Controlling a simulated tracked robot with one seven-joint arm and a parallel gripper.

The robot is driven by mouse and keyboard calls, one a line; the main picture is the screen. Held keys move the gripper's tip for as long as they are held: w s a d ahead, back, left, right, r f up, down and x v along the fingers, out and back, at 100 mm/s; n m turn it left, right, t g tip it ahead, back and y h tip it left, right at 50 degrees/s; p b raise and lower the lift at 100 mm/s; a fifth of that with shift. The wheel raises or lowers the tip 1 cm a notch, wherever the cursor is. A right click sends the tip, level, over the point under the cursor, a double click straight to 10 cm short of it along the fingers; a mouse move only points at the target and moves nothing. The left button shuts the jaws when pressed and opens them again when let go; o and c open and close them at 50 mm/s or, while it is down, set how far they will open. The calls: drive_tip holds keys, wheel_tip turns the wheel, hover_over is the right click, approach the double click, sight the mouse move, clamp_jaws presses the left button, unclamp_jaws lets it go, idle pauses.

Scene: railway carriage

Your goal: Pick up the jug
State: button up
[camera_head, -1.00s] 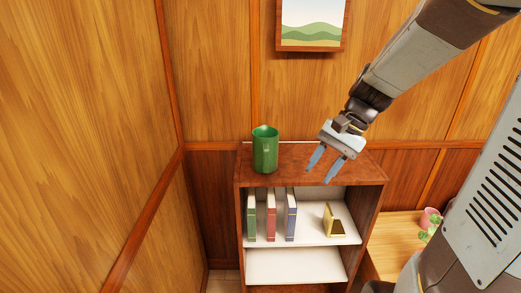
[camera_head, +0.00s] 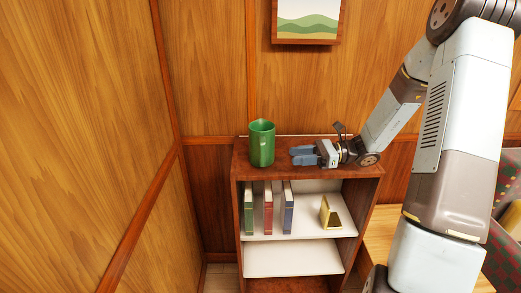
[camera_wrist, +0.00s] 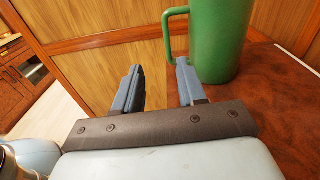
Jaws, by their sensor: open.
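The green jug (camera_head: 261,143) stands upright on the left part of the top of a wooden bookcase (camera_head: 341,171). In the wrist view the jug (camera_wrist: 220,40) is at the upper right, its handle (camera_wrist: 168,35) sticking out to the left. My gripper (camera_head: 294,157) is low over the bookcase top, to the right of the jug, with its fingers pointing left towards it. In the wrist view my gripper (camera_wrist: 158,80) is open and empty, with the handle just beyond and between the fingertips. The right finger is close to the jug's body; I cannot tell whether they touch.
Several books (camera_head: 268,208) and a gold object (camera_head: 330,213) are on the shelf below. A framed picture (camera_head: 308,20) hangs on the wall above. Wood-panelled walls stand behind and to the left. A light wooden surface (camera_head: 380,235) is to the right.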

sight(262, 146)
drive_tip(key=shift+w+d+f+m+t+y, duration=0.1)
drive_tip(key=shift+w+f+m+t+y, duration=0.2)
drive_tip(key=shift+w+m, duration=0.1)
drive_tip(key=a, duration=1.3)
drive_tip(key=shift+w+a+r, duration=0.2)
drive_tip(key=shift+w+a, duration=0.1)
clamp_jaws()
idle(0.9)
